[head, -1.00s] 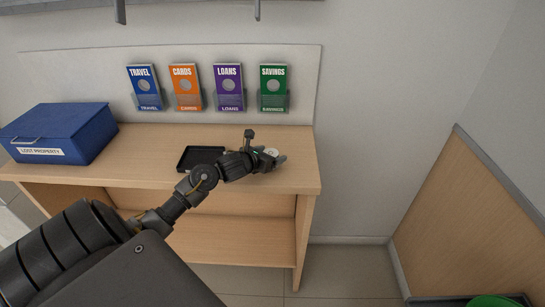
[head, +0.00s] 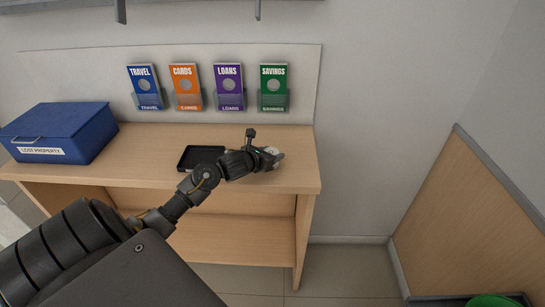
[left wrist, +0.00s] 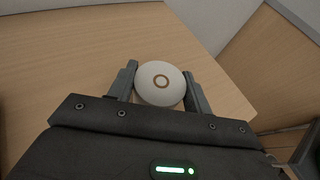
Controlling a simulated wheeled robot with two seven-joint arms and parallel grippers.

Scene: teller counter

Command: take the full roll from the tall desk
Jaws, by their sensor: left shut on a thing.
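The full roll (left wrist: 161,83) is white and round with a brown ring at the middle of its top. In the left wrist view it sits between the two fingers of my left gripper (left wrist: 160,90), which touch it on both sides. In the head view my left gripper (head: 270,157) is over the right part of the tall desk (head: 235,182), and only a little of the white roll shows at its fingers. I cannot tell whether the roll still rests on the desk top. My right gripper is not in view.
A black tray (head: 185,163) lies on the desk left of my gripper. A blue lost property box (head: 60,130) stands at the desk's left end. Leaflet holders line the back panel. The desk's right edge is close to my gripper. A green bin (head: 492,300) shows at the lower right.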

